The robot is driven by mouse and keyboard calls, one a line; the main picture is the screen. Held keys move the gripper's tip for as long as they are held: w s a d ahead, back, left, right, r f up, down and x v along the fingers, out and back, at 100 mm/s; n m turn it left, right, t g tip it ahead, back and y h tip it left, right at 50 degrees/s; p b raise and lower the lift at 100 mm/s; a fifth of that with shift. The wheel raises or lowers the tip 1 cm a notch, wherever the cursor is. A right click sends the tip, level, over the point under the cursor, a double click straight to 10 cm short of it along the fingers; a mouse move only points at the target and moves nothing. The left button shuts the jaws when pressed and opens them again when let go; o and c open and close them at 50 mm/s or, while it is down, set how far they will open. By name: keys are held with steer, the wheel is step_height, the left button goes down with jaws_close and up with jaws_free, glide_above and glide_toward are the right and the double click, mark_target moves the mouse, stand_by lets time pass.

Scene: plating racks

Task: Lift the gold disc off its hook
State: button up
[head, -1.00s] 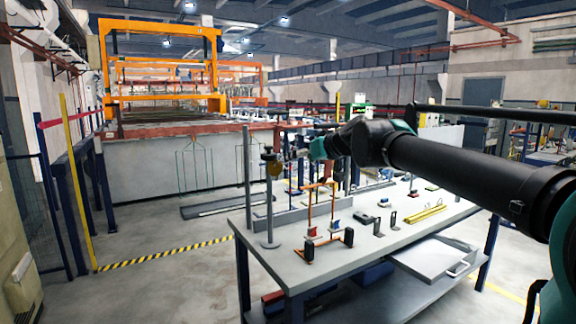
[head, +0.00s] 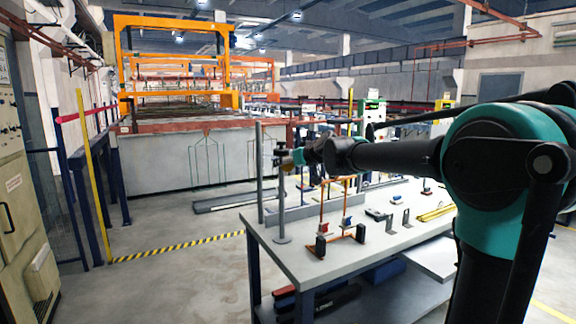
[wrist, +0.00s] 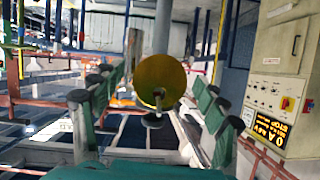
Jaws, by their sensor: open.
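The gold disc (wrist: 160,75) hangs upright in the middle of the wrist view, facing the camera. My gripper (wrist: 152,92) is open, with one dark-padded green finger on each side of the disc and visible gaps between. In the head view, my gripper (head: 297,157) is at the top of a grey stand (head: 281,205) near the table's left end. There the disc is mostly hidden behind my gripper. The hook itself is not clear in either view.
The grey table (head: 350,258) holds an orange frame (head: 322,205), small brackets and a yellow bar (head: 436,213). A taller grey post (head: 260,175) rises just left of the stand. A control cabinet (wrist: 278,75) shows at right in the wrist view.

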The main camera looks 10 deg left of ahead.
steer(key=shift+w+a+f, duration=0.15)
steer(key=shift+w+a, duration=0.05)
steer(key=shift+w, duration=0.05)
steer(key=shift+c, duration=0.4)
steer(key=c, duration=1.2)
steer(key=o, duration=0.5)
steer(key=c, duration=0.4)
steer(key=shift+c, duration=0.2)
steer(key=shift+s+r, duration=0.1)
steer(key=shift+r, duration=0.15)
steer(key=shift+d+r, duration=0.1)
steer(key=shift+r, duration=0.15)
steer(key=shift+s, duration=0.1)
